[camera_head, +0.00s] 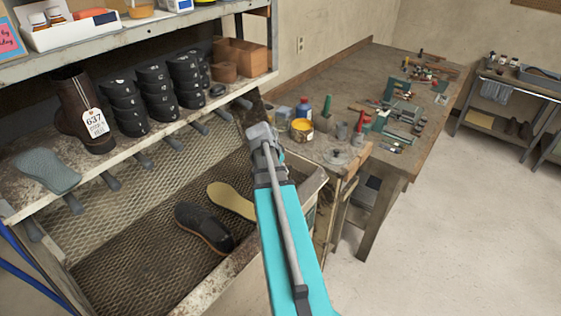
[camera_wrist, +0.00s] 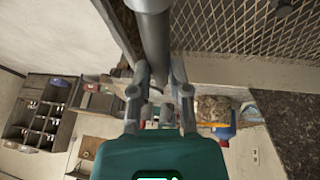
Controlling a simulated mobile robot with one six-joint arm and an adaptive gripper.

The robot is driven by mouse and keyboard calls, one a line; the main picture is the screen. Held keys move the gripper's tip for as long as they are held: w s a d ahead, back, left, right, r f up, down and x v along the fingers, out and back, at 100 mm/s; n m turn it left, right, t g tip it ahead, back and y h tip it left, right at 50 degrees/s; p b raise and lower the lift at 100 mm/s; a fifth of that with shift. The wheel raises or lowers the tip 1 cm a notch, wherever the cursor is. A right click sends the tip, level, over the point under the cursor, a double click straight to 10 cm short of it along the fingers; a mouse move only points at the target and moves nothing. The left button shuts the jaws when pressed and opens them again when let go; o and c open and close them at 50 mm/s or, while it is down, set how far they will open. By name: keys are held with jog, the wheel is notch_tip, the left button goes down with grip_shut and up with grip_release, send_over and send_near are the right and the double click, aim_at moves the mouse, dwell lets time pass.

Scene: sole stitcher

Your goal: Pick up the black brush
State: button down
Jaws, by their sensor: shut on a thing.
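I cannot make out a black brush for certain in either view. My gripper (camera_wrist: 161,82) shows from behind in the wrist view, its two grey fingers on either side of a thick grey rod (camera_wrist: 157,45). The fingers appear closed on this rod, which has a rounded end at the top of the picture. In the head view my teal arm reaches up to the right end of the shelf, and its own links hide the fingers and whatever is between them.
A shelf (camera_head: 17,205) on the left holds a boot (camera_head: 77,105), black stacked forms and a grey sole, with grey pegs (camera_head: 197,127) under its edge. A dark shoe (camera_head: 203,228) and a tan sole (camera_head: 231,200) lie in the mesh tray below. A cluttered workbench (camera_head: 333,82) stands behind.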

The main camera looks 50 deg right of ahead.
jog(key=s+a+r+p, duration=0.1)
jog(key=s, duration=0.1)
jog(key=s+a+r, duration=0.1)
jog(key=s+a, duration=0.1)
jog(key=shift+a+r+p, duration=0.2)
jog(key=shift+a+p, duration=0.05)
jog(key=shift+p, duration=0.15)
jog(key=shift+w+a, duration=0.1)
dwell(0.5)
